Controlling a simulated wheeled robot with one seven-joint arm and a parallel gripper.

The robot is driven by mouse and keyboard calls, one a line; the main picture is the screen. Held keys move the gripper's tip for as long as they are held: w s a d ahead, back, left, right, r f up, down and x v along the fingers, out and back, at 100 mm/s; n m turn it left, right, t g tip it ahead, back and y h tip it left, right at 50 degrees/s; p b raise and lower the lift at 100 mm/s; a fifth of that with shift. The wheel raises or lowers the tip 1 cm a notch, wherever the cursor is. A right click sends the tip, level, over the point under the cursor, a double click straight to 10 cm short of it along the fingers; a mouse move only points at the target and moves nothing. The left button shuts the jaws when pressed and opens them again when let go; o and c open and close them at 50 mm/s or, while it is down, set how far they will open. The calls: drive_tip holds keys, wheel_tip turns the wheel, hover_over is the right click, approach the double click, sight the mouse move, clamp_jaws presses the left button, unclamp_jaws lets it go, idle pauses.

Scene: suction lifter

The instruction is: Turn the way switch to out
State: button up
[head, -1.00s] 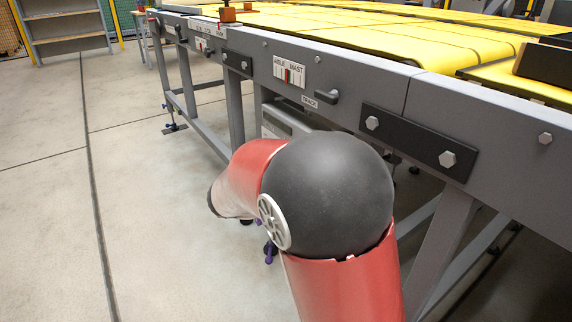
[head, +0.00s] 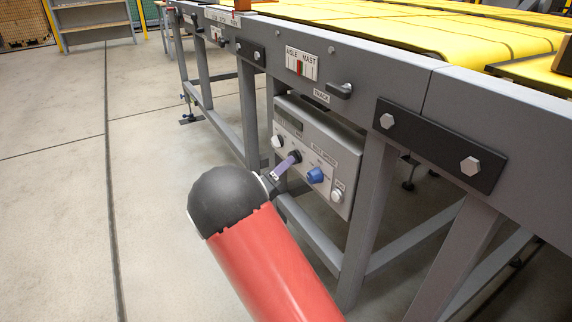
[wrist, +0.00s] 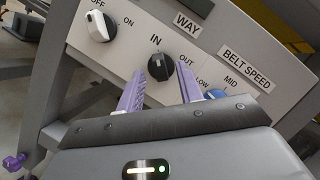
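The way switch is a black knob (wrist: 161,67) under the WAY label in the wrist view. Its white mark points up at IN; OUT is printed to its right. In the head view the black knob (head: 294,156) sits on the grey control panel (head: 345,160). My gripper (wrist: 160,70) is open, with one purple finger on each side of the knob in the wrist view. Whether the fingers touch it, I cannot tell. In the head view my gripper (head: 284,166) is at the panel in front of the knob, with one finger mostly hiding the other.
A white OFF/ON knob (wrist: 97,25) is left of the way switch, and a blue belt speed knob (wrist: 216,94) is close on the right. The grey conveyor frame (head: 400,80) and its legs surround the panel. Open floor (head: 60,210) lies to the left.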

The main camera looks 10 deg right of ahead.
drive_tip(key=shift+w+d+r, duration=0.15)
drive_tip(key=shift+w+d, duration=0.2)
drive_tip(key=shift+d, duration=0.15)
clamp_jaws()
